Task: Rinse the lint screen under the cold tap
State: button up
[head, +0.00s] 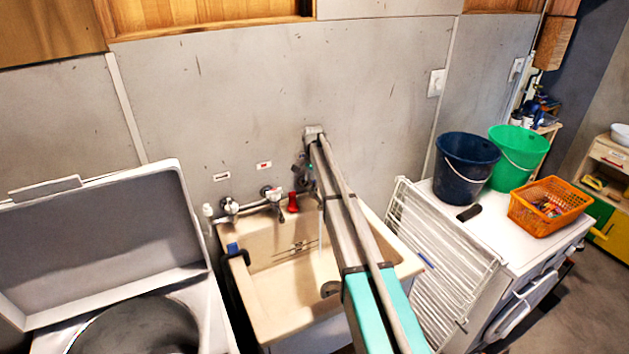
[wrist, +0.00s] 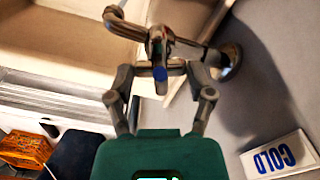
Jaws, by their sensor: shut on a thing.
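My gripper (wrist: 161,71) is shut on the cold tap's handle (wrist: 159,48), which has a blue end. The COLD label (wrist: 275,157) is on the wall beside it, upside down in the wrist view. In the head view my arm reaches over the sink (head: 281,300) to the back wall, and my gripper (head: 304,176) is small and partly hidden there. A thin pale vertical line (head: 320,238), which looks like running water, drops into the sink beside my arm. I cannot make out the lint screen in either view.
An open-lidded washer (head: 110,235) stands left of the sink. A white drying rack (head: 440,262) leans on the right. Beyond it, a white appliance carries a dark blue bucket (head: 466,165), a green bucket (head: 517,155) and an orange basket (head: 549,206).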

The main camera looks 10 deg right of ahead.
jog(key=shift+w+n, duration=0.1)
jog(key=shift+n, duration=0.4)
jog(key=o, duration=1.1)
